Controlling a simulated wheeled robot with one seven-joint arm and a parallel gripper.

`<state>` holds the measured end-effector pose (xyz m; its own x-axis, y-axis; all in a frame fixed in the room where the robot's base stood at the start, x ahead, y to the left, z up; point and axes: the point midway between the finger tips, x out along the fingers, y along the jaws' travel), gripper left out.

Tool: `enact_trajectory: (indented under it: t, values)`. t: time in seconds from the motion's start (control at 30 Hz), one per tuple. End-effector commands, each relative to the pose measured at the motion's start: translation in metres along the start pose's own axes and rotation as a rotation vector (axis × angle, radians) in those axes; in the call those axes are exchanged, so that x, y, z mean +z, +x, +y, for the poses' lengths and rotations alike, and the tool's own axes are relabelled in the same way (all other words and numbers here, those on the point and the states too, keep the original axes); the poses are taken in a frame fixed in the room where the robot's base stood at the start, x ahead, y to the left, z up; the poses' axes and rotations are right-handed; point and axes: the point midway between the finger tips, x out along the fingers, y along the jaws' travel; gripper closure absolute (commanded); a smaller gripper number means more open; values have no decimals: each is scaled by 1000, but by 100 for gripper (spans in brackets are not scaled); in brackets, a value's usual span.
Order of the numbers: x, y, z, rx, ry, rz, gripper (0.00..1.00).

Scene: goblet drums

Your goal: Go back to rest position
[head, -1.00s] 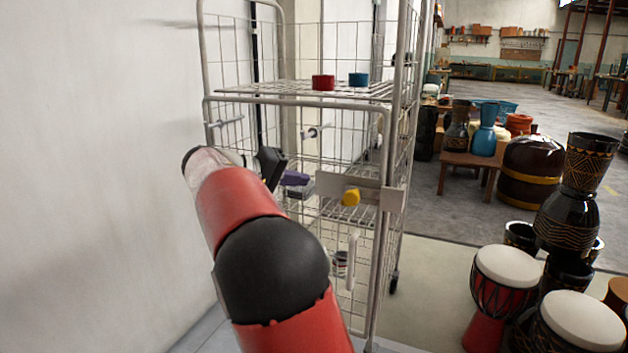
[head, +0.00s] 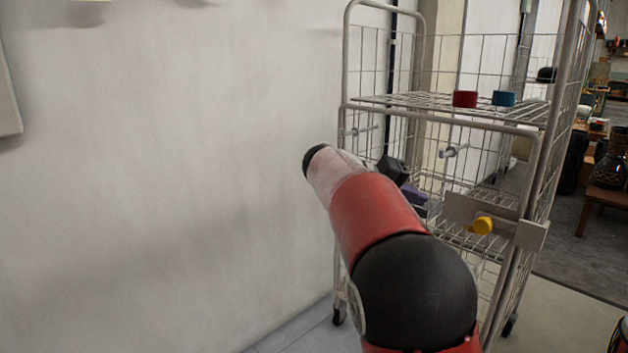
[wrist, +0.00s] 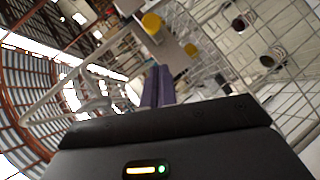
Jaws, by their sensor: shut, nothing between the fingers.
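My red, black and white arm reaches forward in the head view, in front of a wire cage trolley (head: 440,128). My gripper (head: 414,200), with purple fingers, is partly hidden behind the arm there. In the wrist view the purple fingers of my gripper (wrist: 158,84) are together with nothing between them.
A pale wall (head: 170,180) fills the left side. A dark drum (head: 610,168) stands on a wooden table at the far right.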

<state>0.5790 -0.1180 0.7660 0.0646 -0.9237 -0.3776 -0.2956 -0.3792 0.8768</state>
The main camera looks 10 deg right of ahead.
Motion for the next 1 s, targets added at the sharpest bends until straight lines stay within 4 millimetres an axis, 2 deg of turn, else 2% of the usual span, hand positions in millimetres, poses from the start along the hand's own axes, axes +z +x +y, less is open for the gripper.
enact_trajectory:
  t: [0.03,0.1,0.27,0.5,0.6,0.7,0.8,0.9,1.0]
  values:
    - [12,3,10,-54,-7,-9,100]
    - [34,7,15,-163,-29,-18,100]
    - [104,1,17,-471,-72,-11,100]
    - [214,-43,3,-869,-57,71,100]
    - [254,-63,-7,-994,-28,116,100]
    - [286,-79,-17,-1085,8,154,100]
    - [307,-88,-27,-1143,39,181,100]
    - [318,-93,-33,-1172,57,195,100]
    - [321,-94,-35,-1180,63,199,100]
